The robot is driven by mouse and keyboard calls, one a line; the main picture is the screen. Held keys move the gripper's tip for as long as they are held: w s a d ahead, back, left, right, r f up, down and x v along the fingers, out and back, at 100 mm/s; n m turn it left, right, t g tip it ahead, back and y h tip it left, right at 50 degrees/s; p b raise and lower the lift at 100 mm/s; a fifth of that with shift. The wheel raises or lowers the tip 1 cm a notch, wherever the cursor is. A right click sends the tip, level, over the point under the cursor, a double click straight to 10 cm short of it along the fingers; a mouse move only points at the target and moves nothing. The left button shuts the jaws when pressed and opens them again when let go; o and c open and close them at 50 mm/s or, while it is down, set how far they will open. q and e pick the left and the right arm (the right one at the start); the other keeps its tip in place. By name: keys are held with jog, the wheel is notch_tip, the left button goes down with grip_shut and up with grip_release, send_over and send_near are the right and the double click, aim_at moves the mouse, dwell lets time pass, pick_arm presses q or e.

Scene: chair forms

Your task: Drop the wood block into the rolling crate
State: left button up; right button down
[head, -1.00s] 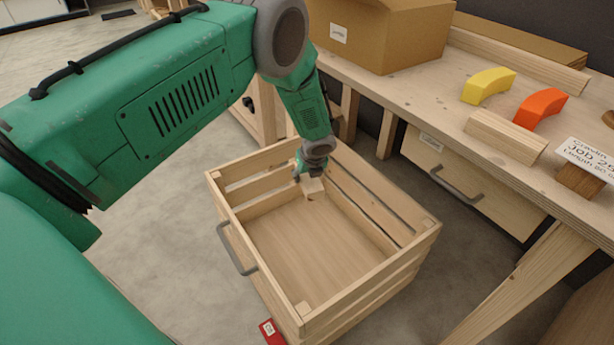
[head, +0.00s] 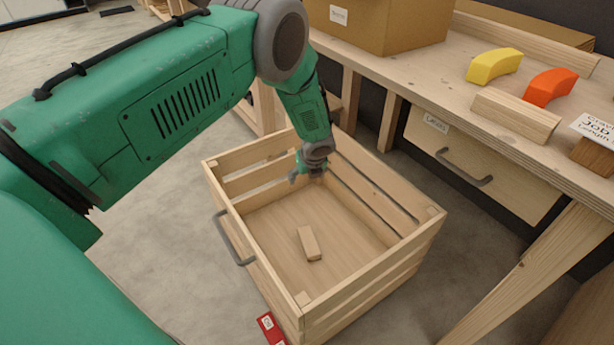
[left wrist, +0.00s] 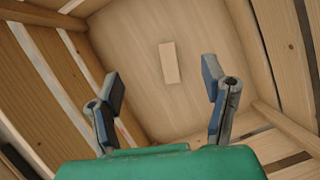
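The wood block (head: 309,243) lies flat on the floor of the rolling crate (head: 375,286), near its middle. It also shows in the left wrist view (left wrist: 169,62), apart from the fingers. The crate is a slatted wooden box with a grey handle on its left side. My left gripper (head: 305,174) is above the crate's far end, empty. In the left wrist view its two fingers (left wrist: 160,98) are spread wide. My right gripper is not in view.
A workbench (head: 440,95) stands to the right of the crate, with a cardboard box (head: 395,25), a yellow arch (head: 494,66), an orange arch (head: 549,87) and a loose wooden block (head: 516,116) on it. A red object (head: 270,328) lies on the floor by the crate's near corner.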

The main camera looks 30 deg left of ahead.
pick_arm(q)
jog(key=v, duration=1.1)
jog(key=shift+d+r, duration=0.2)
jog(key=shift+r, duration=0.15)
